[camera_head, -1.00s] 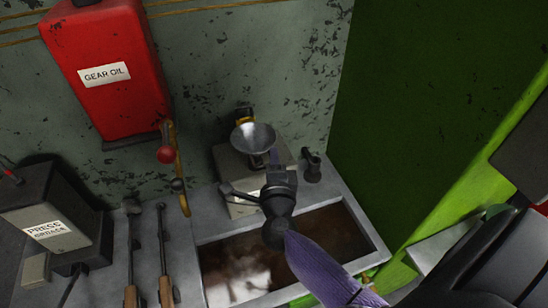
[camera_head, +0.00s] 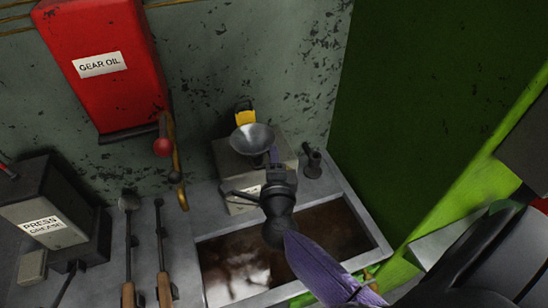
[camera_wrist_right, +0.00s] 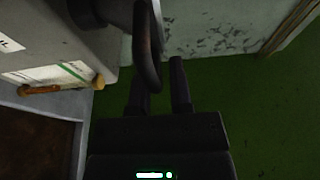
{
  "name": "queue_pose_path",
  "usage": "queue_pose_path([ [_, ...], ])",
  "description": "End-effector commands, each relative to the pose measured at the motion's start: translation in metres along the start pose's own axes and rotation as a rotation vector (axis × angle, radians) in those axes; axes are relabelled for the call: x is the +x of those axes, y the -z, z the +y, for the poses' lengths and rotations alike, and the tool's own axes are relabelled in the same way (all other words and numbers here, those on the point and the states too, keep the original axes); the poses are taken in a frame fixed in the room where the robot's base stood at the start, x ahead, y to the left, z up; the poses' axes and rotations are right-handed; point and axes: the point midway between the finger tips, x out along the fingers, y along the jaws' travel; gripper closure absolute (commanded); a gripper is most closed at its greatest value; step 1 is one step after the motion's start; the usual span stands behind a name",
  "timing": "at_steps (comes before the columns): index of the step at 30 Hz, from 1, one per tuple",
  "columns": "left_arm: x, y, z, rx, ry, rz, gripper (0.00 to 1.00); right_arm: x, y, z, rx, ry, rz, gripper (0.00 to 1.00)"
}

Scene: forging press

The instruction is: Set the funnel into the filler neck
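The funnel (camera_head: 252,139) is a grey metal cone, mouth up, in front of and above a beige box (camera_head: 225,158) on the bench. My right gripper (camera_head: 274,158) reaches in from the right and is shut on the funnel's side handle. In the right wrist view, the dark handle (camera_wrist_right: 149,70) runs down to the fingers (camera_wrist_right: 160,92). The filler neck is not clearly identifiable; the funnel hides part of the box and of a yellow fitting (camera_head: 245,115) behind it. My left gripper is not in view.
A red gear oil tank (camera_head: 105,70) hangs on the wall, with a red-knobbed lever (camera_head: 163,147) below. A press grease box (camera_head: 45,215) and two wooden-handled tools stand left. A sunken basin (camera_head: 240,265) lies below the gripper. A small dark cup (camera_head: 313,163) stands right of the box.

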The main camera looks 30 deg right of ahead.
Motion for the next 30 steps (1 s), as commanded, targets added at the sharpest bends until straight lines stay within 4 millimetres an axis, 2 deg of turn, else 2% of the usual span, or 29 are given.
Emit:
queue_pose_path([
  [1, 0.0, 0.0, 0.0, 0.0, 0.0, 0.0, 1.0, 0.0, 0.0, 0.0, 0.0, 0.0, 0.0, 0.62],
  [3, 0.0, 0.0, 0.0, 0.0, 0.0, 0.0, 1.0, 0.0, 0.0, 0.0, 0.0, 0.0, 0.0, 0.48],
  [4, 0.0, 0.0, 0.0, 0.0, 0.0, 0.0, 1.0, 0.0, 0.0, 0.0, 0.0, 0.0, 0.0, 0.45],
  [13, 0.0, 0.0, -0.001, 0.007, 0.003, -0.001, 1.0, -0.002, 0.0, 0.0, 0.0, -0.001, 0.0, 0.45],
  [17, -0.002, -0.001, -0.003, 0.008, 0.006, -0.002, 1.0, -0.024, 0.0, 0.001, 0.001, -0.003, 0.0, 0.45],
  [24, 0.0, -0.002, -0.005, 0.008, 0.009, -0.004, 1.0, -0.074, 0.0, 0.002, 0.001, -0.005, 0.001, 0.45],
  [30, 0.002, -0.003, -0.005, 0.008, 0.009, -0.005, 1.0, -0.098, 0.0, 0.001, 0.0, -0.002, 0.0, 0.45],
])
